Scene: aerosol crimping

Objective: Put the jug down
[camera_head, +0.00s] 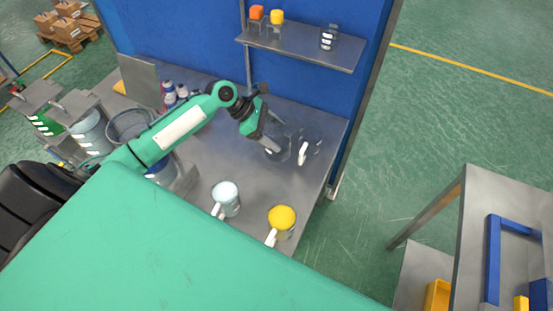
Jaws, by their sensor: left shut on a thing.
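A clear, see-through jug (279,153) is at my left gripper (277,136), towards the right end of the grey metal table (215,155). The gripper is shut on the jug; its fingers hide the part they hold. From this view I cannot tell whether the jug's base touches the table. A second clear jug with a white handle (303,153) stands close to its right. My right gripper is out of view.
A jug with pale blue contents (226,197) and one with yellow contents (282,217) stand at the table's near side. A shelf (300,45) with small containers hangs on the blue wall behind. Bottles (170,95) stand at the back left.

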